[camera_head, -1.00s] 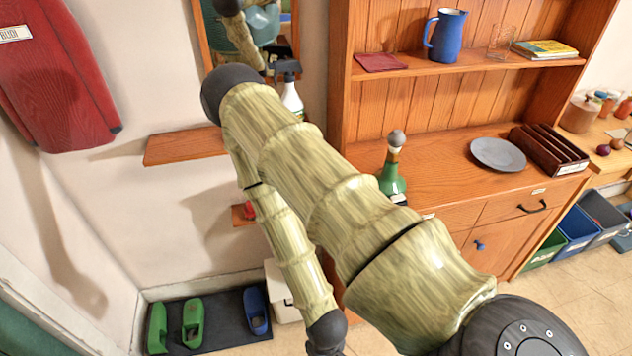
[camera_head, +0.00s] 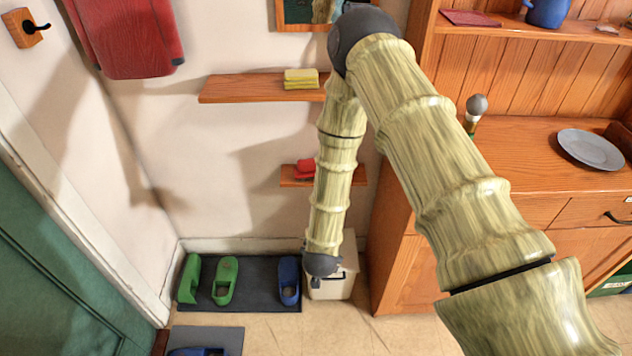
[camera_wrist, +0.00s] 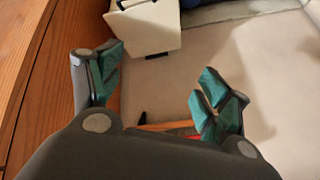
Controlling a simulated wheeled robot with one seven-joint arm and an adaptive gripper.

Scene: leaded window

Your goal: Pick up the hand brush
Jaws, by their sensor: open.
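A small red object (camera_head: 306,168) lies on the small lower wall shelf (camera_head: 290,182) in the head view, partly behind my forearm. It may be the hand brush, but too little of it shows to be sure. In the wrist view, a red strip (camera_wrist: 182,132) shows low between my fingers, with a small dark tip to its left. My gripper (camera_wrist: 160,88) is open, with teal finger pads wide apart and nothing held between them. In the head view my fingers cannot be made out clearly.
A white box (camera_head: 335,285) stands on the floor beside the wooden cabinet (camera_head: 400,270). Green and blue shoes lie on a dark mat (camera_head: 255,268). The upper shelf (camera_head: 240,90) holds yellow sponges (camera_head: 301,78). A grey plate (camera_head: 590,149) lies on the cabinet top.

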